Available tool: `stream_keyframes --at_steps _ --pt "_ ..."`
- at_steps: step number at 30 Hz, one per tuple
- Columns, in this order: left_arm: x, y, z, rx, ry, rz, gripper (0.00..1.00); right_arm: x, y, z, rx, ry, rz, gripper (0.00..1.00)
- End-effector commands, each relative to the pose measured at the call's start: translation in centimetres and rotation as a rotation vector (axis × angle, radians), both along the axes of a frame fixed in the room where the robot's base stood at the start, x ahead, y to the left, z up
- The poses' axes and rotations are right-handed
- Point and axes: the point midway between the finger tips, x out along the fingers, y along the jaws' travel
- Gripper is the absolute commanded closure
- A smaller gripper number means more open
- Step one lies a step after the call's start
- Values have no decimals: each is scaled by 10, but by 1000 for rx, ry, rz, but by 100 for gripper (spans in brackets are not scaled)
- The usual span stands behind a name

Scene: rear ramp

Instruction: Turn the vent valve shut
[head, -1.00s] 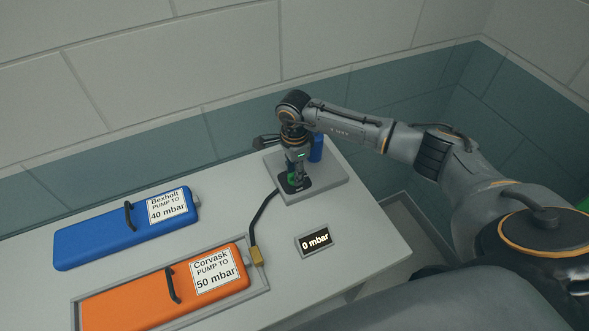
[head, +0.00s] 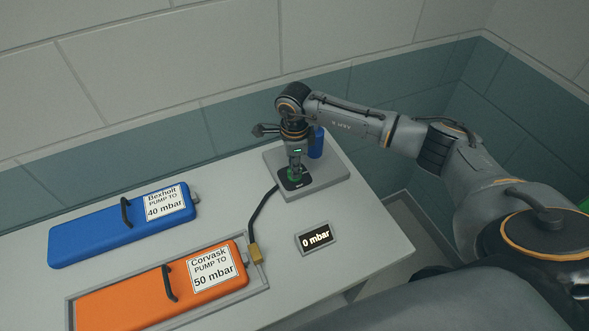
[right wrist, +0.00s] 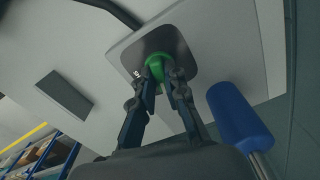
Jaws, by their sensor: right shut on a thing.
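The vent valve is a small green knob (head: 296,173) on a dark plate (head: 301,182), set on a grey block (head: 328,185) at the back right of the table. It also shows as a green knob in the right wrist view (right wrist: 155,62). My right gripper (head: 296,167) points down over it and is shut on it; in the right wrist view the fingertips (right wrist: 160,76) are on both sides of the knob. The fingers hide part of the knob, and I cannot tell its turn angle. My left gripper is not in view.
A blue cylinder handle (head: 316,143) stands close behind the gripper. A display (head: 315,239) reads 0 mbar. A black hose (head: 262,215) runs from the block to a brass fitting (head: 255,254) by the orange Corvask case (head: 130,305). A blue Bexholt case (head: 90,240) lies at left.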

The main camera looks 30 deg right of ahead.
Motion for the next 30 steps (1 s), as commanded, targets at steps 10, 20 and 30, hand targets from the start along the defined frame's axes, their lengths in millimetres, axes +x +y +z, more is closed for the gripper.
stream_keyframes --at_steps 10,20,30 --pt "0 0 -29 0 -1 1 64 1 -1 -3 -2 -4 -329 100" --pt "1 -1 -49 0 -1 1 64 1 -1 -2 -1 -3 -643 100" --pt "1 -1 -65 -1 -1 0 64 1 -1 -1 -1 -3 -961 100"
